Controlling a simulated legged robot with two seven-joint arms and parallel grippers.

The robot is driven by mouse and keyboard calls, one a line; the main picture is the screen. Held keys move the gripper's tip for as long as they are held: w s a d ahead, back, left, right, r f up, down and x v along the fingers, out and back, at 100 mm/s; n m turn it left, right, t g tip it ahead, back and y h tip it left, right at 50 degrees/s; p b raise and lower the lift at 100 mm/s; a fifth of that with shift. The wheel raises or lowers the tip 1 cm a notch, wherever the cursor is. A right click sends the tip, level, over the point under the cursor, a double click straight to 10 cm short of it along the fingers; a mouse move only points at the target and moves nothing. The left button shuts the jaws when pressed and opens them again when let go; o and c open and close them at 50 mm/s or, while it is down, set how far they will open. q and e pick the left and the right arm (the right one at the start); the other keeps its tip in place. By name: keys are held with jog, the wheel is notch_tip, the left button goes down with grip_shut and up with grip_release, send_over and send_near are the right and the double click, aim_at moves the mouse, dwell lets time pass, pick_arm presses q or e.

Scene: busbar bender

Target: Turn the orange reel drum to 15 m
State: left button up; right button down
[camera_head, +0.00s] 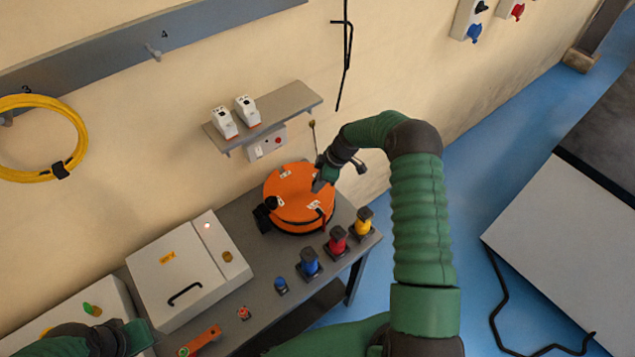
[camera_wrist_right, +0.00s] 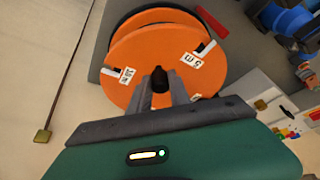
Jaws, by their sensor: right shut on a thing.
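The orange reel drum (camera_head: 290,205) lies on the grey bench, its round face tilted up with white labels near the rim. In the right wrist view the drum (camera_wrist_right: 140,45) shows a label reading "5 m" (camera_wrist_right: 189,59) on the right and another label (camera_wrist_right: 126,76) on the left, less clear. My right gripper (camera_head: 320,182) is at the right part of the drum's face. In the wrist view its fingers (camera_wrist_right: 161,90) are shut on a dark knob (camera_wrist_right: 160,77) at the face. My left gripper (camera_head: 135,336) is low at the left, its fingers not clear.
A white box with a black handle (camera_head: 183,292) stands left of the drum. Blue (camera_head: 309,265), red (camera_head: 337,240) and yellow (camera_head: 363,222) connectors stand along the bench front. A wall shelf (camera_head: 270,112) with two white devices is behind the drum. A yellow cable coil (camera_head: 77,150) hangs left.

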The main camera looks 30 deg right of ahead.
jog(key=shift+a+m+t, duration=0.1)
jog(key=shift+m+t, duration=0.2)
jog(key=shift+m, duration=0.1)
dwell(0.4)
